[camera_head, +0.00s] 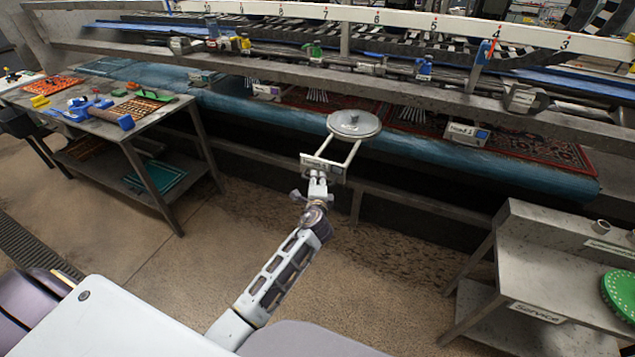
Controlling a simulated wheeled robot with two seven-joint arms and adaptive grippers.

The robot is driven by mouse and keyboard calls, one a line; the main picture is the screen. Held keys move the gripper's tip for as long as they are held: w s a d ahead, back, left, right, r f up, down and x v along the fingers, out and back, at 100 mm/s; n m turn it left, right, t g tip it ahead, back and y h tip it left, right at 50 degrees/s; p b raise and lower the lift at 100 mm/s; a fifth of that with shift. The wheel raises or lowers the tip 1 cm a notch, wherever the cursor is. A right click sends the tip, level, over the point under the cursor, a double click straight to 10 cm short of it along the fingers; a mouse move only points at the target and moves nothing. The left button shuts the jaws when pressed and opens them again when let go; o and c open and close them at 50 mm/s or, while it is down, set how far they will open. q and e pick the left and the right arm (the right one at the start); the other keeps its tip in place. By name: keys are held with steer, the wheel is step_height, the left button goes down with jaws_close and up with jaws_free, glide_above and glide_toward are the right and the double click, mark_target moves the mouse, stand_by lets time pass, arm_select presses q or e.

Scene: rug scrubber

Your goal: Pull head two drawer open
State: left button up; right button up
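A drawer stands pulled out from the machine: a pale front plate (323,165) on two thin rods, with a round grey disc (353,123) carrying a small knob between their far ends. It sticks out past the blue front roller. I take it as the head two drawer, but its label is not readable. My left gripper (318,180) is right at the front plate's lower edge, its arm reaching up from below. Its fingers are too small to show whether they close on the plate. My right gripper is not in view.
Another labelled drawer front (467,132), seemingly head one, sits in at the right. A further one (265,92) sits in at the left. A tool table (165,115) stands left, a grey service table (545,245) right. The floor between is clear.

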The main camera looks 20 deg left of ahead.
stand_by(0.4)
arm_select(q)
steer(key=v, duration=1.2)
stand_by(0.3)
stand_by(0.6)
